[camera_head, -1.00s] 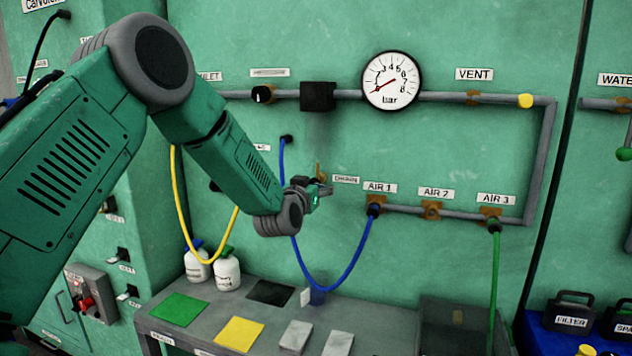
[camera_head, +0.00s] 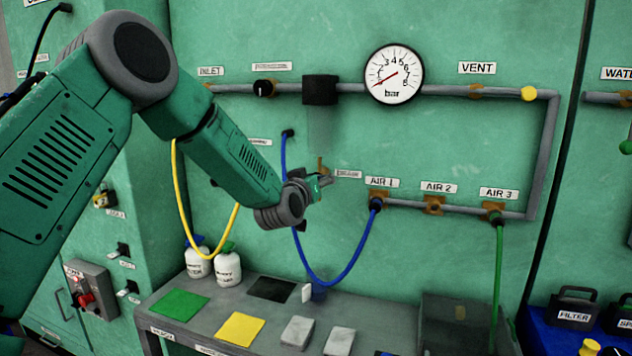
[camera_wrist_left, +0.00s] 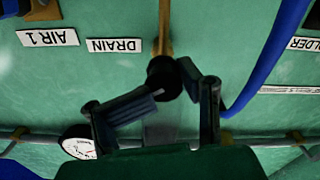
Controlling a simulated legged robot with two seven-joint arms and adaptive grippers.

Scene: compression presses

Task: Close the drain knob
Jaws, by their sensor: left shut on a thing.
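The DRAIN label (camera_head: 347,174) is on the green wall, left of AIR 1; it shows upside down in the left wrist view (camera_wrist_left: 115,46). A brass fitting (camera_head: 320,164) stands out beside it, below the clear bowl (camera_head: 320,128). In the left wrist view the black drain knob (camera_wrist_left: 163,77) is at the end of the brass fitting. My left gripper (camera_head: 324,181) is at the knob, with its two fingers (camera_wrist_left: 172,88) on either side and shut on it. In the head view the gripper hides most of the knob. My right gripper is not in view.
A blue hose (camera_head: 340,275) hangs in a loop just below my left gripper. A yellow hose (camera_head: 178,205) hangs at left. The pressure gauge (camera_head: 394,74) is above on the grey pipe. A grey bench (camera_head: 265,335) with coloured pads and two white bottles stands below.

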